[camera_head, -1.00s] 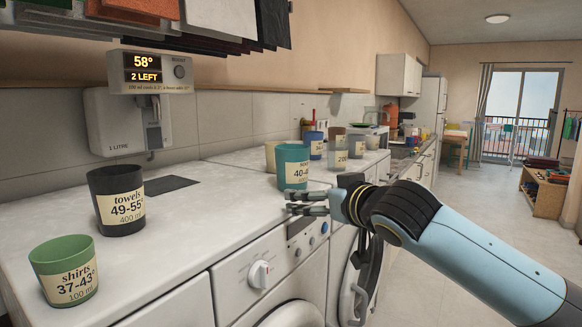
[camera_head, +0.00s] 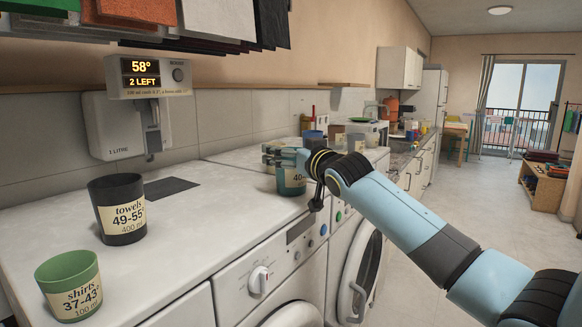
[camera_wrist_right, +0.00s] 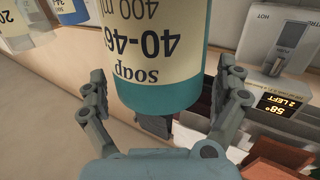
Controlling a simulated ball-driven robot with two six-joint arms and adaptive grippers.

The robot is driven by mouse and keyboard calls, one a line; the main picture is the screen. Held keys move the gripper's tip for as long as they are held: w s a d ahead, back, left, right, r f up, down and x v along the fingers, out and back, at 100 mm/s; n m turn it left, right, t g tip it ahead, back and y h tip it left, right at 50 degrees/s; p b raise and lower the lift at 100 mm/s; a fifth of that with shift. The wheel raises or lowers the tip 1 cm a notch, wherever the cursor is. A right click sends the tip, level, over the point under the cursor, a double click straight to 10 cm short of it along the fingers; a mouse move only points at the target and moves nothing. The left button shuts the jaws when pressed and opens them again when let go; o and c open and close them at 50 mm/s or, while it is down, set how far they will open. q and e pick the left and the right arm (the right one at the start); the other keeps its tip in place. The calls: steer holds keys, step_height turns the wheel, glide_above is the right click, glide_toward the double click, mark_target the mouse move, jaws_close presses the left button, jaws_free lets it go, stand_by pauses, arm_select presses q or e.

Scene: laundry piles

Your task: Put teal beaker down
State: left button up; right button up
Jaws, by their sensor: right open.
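The teal beaker (camera_head: 291,184) stands upright on the white machine top near its front edge. Its upper part is hidden behind my right gripper (camera_head: 270,155). In the right wrist view, the picture is upside down and the teal beaker (camera_wrist_right: 165,97) shows between the two spread fingers of the right gripper (camera_wrist_right: 165,88). Its cream label reads soap, 40-46, 400 ml. The right gripper is open around it, and I cannot tell whether either finger touches it. My left gripper is not in view.
A black towels beaker (camera_head: 117,209) and a green shirts beaker (camera_head: 69,286) stand at the left. A dispenser (camera_head: 117,124) hangs on the wall under a display (camera_head: 148,77) reading 58° and 2 LEFT. Several beakers stand farther back. The counter between the towels and teal beakers is clear.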

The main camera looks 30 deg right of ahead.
steer(key=shift+w+d, duration=0.1)
steer(key=shift+w, duration=0.2)
steer(key=shift+s, duration=0.1)
steer(key=shift+c, duration=0.5)
steer(key=c, duration=1.1)
